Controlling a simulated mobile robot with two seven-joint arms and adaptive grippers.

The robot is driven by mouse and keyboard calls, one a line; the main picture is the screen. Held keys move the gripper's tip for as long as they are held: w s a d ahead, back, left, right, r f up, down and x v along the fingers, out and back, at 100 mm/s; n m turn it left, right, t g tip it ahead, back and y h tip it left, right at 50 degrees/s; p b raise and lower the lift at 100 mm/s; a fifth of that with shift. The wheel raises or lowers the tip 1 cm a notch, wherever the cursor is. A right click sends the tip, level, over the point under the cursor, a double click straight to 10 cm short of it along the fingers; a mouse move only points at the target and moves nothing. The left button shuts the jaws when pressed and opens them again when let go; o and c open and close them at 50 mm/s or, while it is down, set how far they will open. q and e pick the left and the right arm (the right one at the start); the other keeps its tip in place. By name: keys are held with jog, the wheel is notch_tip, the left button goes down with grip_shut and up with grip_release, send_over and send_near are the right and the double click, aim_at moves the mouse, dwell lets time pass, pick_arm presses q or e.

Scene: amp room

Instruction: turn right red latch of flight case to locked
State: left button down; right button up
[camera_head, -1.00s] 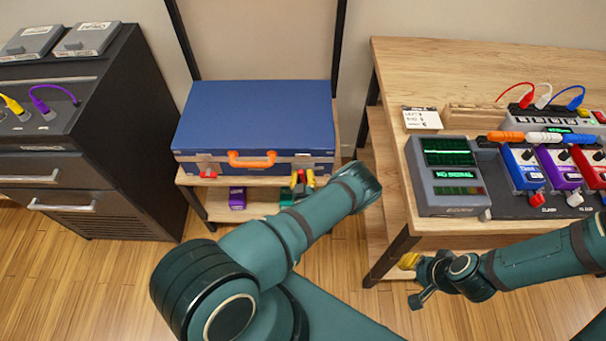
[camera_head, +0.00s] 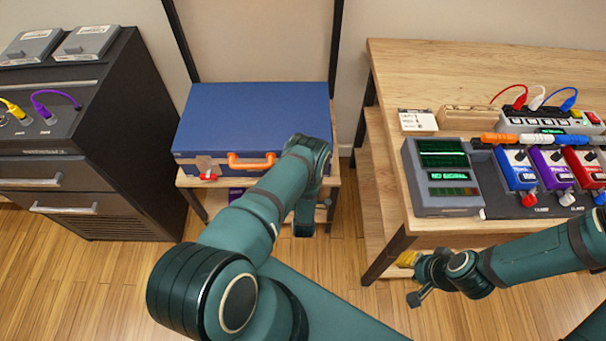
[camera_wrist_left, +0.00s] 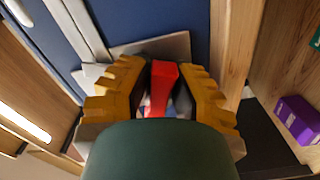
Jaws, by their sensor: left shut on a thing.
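The blue flight case (camera_head: 255,115) lies on a low wooden stand, with an orange handle (camera_head: 250,162) on its front. Its left red latch (camera_head: 208,177) shows left of the handle. The right red latch (camera_wrist_left: 164,85) is between the yellow fingers of my left gripper (camera_wrist_left: 165,88) in the left wrist view, and the gripper is shut on it. In the head view my left forearm and wrist hide this latch and the fingers. My right gripper (camera_head: 407,260) is at the right, low beside the table leg, and its finger opening is unclear.
A dark drawer cabinet (camera_head: 95,130) stands left of the case. A wooden table (camera_head: 470,75) with pedals and a grey tuner-like box (camera_head: 445,190) stands at the right. A purple item (camera_wrist_left: 297,118) is on the shelf below the case.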

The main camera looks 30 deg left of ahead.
pick_arm(q)
jog(key=shift+w+r+n, duration=0.1)
jog(key=shift+r+n, duration=0.05)
jog(key=shift+n, duration=0.9)
jog(key=shift+r+n, duration=0.1)
jog(key=shift+n, duration=0.95)
jog(key=c, duration=0.9)
grip_release()
jog(key=shift+o, duration=0.2)
jog(key=v, duration=1.2)
